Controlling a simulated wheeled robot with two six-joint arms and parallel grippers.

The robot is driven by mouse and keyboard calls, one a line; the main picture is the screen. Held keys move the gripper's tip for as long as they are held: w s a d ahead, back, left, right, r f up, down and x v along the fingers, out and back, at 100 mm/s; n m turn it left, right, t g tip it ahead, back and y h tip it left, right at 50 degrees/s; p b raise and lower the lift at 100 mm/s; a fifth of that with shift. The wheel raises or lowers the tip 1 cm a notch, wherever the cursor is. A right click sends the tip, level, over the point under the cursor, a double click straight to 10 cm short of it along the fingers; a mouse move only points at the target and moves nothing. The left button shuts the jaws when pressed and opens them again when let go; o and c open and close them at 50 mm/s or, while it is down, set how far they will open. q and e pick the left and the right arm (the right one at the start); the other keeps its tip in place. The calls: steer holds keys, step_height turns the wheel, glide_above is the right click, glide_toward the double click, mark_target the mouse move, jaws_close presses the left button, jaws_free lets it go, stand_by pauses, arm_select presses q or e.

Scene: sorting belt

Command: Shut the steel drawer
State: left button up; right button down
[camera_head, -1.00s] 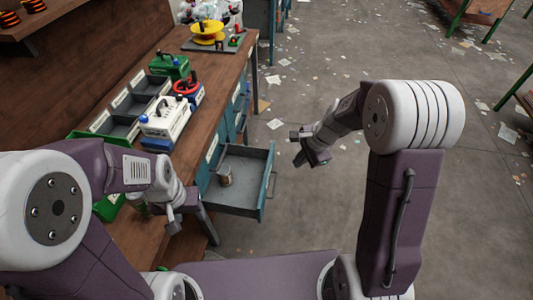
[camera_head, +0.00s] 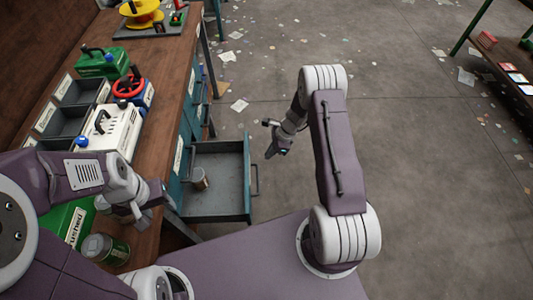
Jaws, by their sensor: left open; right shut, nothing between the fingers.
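The steel drawer (camera_head: 221,207) stands pulled out from the blue cabinet under the wooden bench, with a grey inside and a teal front.
The wooden bench (camera_head: 170,91) carries a white device (camera_head: 110,130), grey bins (camera_head: 66,124), a green case (camera_head: 103,63) and a can (camera_head: 106,249). Open floor (camera_head: 420,190) lies to the right, littered with paper scraps. A green-framed shelf (camera_head: 500,62) stands at far right.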

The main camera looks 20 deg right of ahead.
arm_select(q)
steer(key=shift+s+f+b, duration=0.1)
steer(key=shift+f+b, duration=0.3)
steer(key=shift+f, duration=0.15)
arm_select(e)
steer(key=w+a+f, duration=0.1)
steer(key=a+f, duration=0.4)
steer(key=a, duration=0.1)
steer(key=shift+w+f, duration=0.3)
steer(key=shift+f, duration=0.1)
